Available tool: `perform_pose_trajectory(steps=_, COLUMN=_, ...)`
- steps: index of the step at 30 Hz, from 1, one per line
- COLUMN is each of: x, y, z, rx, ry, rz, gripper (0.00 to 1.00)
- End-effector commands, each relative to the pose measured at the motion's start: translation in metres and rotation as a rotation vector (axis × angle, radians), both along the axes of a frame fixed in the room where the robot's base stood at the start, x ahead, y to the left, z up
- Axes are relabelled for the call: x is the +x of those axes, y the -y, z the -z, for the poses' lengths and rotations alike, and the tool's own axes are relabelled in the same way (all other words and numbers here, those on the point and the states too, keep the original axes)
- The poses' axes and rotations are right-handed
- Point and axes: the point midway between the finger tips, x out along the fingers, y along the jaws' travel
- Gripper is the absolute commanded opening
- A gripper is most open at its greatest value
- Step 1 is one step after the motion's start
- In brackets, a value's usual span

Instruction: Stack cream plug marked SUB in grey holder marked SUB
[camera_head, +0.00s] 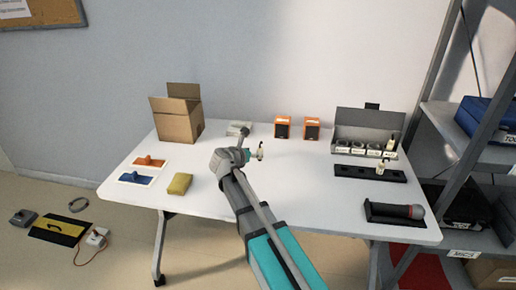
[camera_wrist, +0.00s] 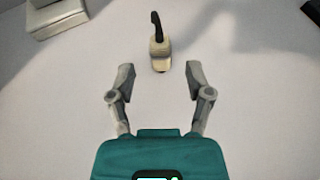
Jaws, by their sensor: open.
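A cream plug (camera_head: 260,153) with a black cable end stands on the white table, just beyond my gripper (camera_head: 246,154). In the wrist view the plug (camera_wrist: 160,52) is centred ahead of my open fingers (camera_wrist: 159,75), with nothing between them. Any marking on it cannot be read. A grey open case (camera_head: 345,144) at the right back holds several round grey holders with small white labels (camera_head: 374,153). The labels are too small to read, so I cannot tell which says SUB. A second cream plug (camera_head: 390,145) is at the case's right end.
A black strip with sockets (camera_head: 350,171) lies before the case, with another cream plug (camera_head: 382,168) on it. Two orange speakers (camera_head: 282,127) stand at the back. A cardboard box (camera_head: 178,122) and yellow sponge (camera_head: 180,184) are left.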

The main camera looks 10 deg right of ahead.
Motion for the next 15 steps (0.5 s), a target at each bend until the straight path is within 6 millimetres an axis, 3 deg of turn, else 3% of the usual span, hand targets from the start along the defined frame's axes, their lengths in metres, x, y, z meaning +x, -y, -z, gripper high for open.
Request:
perform_pose_trajectory(steps=6, x=-0.026, y=-0.021, z=-0.016, rx=-0.001, ry=0.0, rz=-0.003, gripper=0.66)
perform_pose_trajectory(steps=15, x=-0.042, y=-0.036, z=-0.023, rx=-0.001, ry=0.0, rz=-0.001, gripper=0.66)
